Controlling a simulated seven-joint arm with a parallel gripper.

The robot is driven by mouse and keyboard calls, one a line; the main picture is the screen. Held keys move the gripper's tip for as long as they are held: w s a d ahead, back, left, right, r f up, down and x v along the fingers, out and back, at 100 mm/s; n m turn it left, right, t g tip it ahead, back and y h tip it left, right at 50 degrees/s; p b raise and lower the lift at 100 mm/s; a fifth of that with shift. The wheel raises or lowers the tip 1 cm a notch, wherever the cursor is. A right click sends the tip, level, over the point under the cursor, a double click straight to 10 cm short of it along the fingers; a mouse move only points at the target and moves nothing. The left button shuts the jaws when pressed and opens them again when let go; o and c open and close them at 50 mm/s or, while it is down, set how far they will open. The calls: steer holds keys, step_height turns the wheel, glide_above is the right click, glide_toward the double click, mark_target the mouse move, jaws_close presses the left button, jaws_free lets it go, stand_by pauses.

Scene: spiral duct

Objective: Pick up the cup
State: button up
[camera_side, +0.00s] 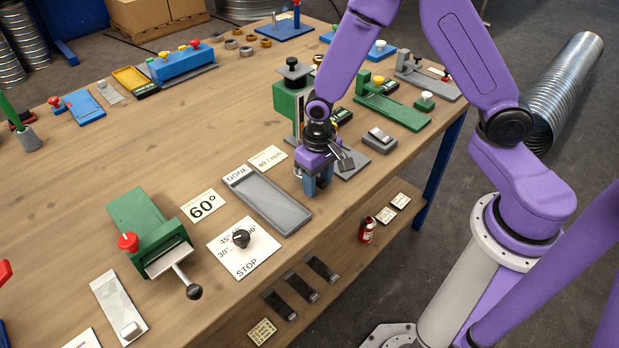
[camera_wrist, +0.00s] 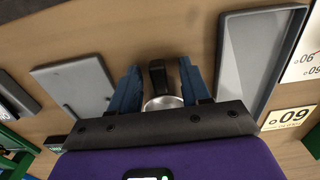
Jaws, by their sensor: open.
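A small metallic cup (camera_wrist: 163,103) with a black handle (camera_wrist: 157,76) shows in the wrist view, between the two blue fingers of my gripper (camera_wrist: 159,68). The fingers are apart, one on each side of it, with narrow visible gaps. The cup's lower part is hidden behind my gripper's dark front edge. In the side view my gripper (camera_side: 313,186) points down low over the wooden table, close to its right edge. There the fingers hide most or all of the cup.
A grey tray marked DONE (camera_side: 283,211) lies left of my gripper in the side view. A grey plate (camera_side: 354,163) and a green stand (camera_side: 291,103) are close behind it. A green clamp device (camera_side: 147,228) stands front left.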

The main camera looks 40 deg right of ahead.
mark_target(318, 179)
steer(key=shift+f, duration=0.1)
jaws_close()
stand_by(0.3)
steer(key=shift+r, duration=0.7)
step_height(318, 179, up, 2)
steer(key=shift+r, duration=0.1)
steer(key=s+d+r, duration=0.4)
steer(key=s+r, duration=0.6)
steer(key=s, duration=0.3)
step_height(318, 179, up, 6)
steer(key=shift+s+a+r, duration=0.15)
steer(key=shift+s+r, duration=0.1)
